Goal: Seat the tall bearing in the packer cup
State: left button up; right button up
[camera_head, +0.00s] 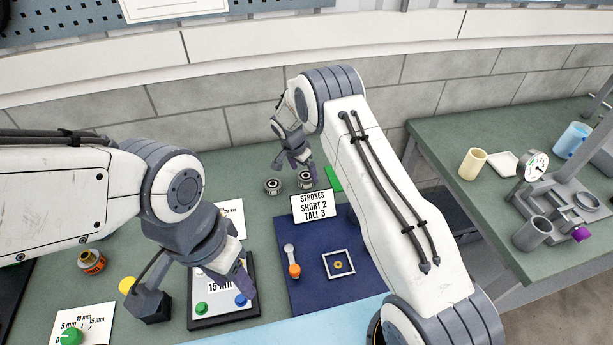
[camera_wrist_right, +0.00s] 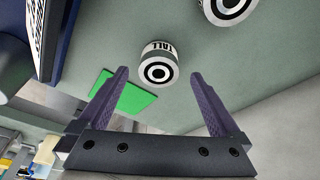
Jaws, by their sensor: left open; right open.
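The tall bearing (camera_head: 305,179), a dark ring with a light face, stands on the green bench at the back. In the right wrist view the tall bearing (camera_wrist_right: 158,62) reads "TALL" and stands just beyond the fingertips, between their lines. My right gripper (camera_head: 292,160) is open and empty above and behind the bearings; its fingers (camera_wrist_right: 158,77) are apart. My left gripper (camera_head: 196,287) is open over the front left panel. A white square frame with a gold ring (camera_head: 338,264) lies on the blue mat; I cannot tell whether it is the packer cup.
A second bearing (camera_head: 272,186) stands left of the tall one. A green pad (camera_head: 333,178) lies to its right. A sign (camera_head: 314,206) reads "STROKES SHORT 2 TALL 3". An orange-tipped lever (camera_head: 291,260) is on the blue mat (camera_head: 310,295). A gauge stand (camera_head: 535,166) occupies the right bench.

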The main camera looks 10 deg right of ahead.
aim_at(306, 175)
jog(key=shift+p+x, duration=0.5)
jog(key=shift+x, duration=0.5)
jog(key=shift+w+d+f, duration=0.1)
jog(key=shift+d+f, duration=0.15)
jog(key=shift+f, duration=0.35)
grip_shut()
pick_arm(q)
notch_tip(306, 175, up, 2)
jog(key=shift+r, duration=0.1)
pick_arm(e)
jog(key=shift+r, duration=0.15)
